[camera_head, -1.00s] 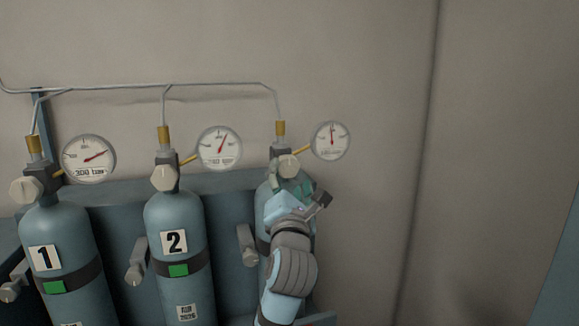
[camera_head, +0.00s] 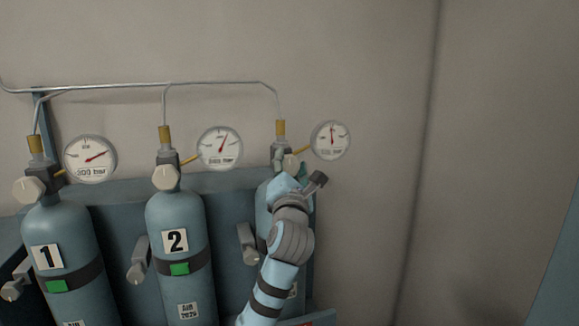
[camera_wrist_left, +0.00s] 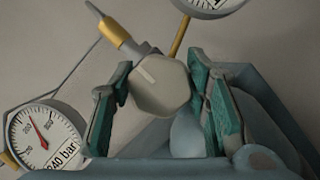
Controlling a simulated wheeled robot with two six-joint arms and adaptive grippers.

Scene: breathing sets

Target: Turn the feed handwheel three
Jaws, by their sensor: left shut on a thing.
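The feed handwheel of the third cylinder is a pale, many-sided knob (camera_wrist_left: 160,86) with a light mark on its face. In the left wrist view it sits between the two green-padded fingers of my left gripper (camera_wrist_left: 165,95), which is shut on it. In the head view the left gripper (camera_head: 288,168) is at the third cylinder's valve. My left arm covers much of the third cylinder (camera_head: 264,208) and its number. The gauge of the third cylinder (camera_head: 331,140) has its needle pointing nearly straight up. My right gripper is out of view.
Cylinder 1 (camera_head: 60,225) and cylinder 2 (camera_head: 160,215) stand to the left, each with a pale handwheel and a gauge. Thin pipes run above along the wall. Grey clamp levers (camera_head: 247,243) stick out between the cylinders. The wall at right is clear.

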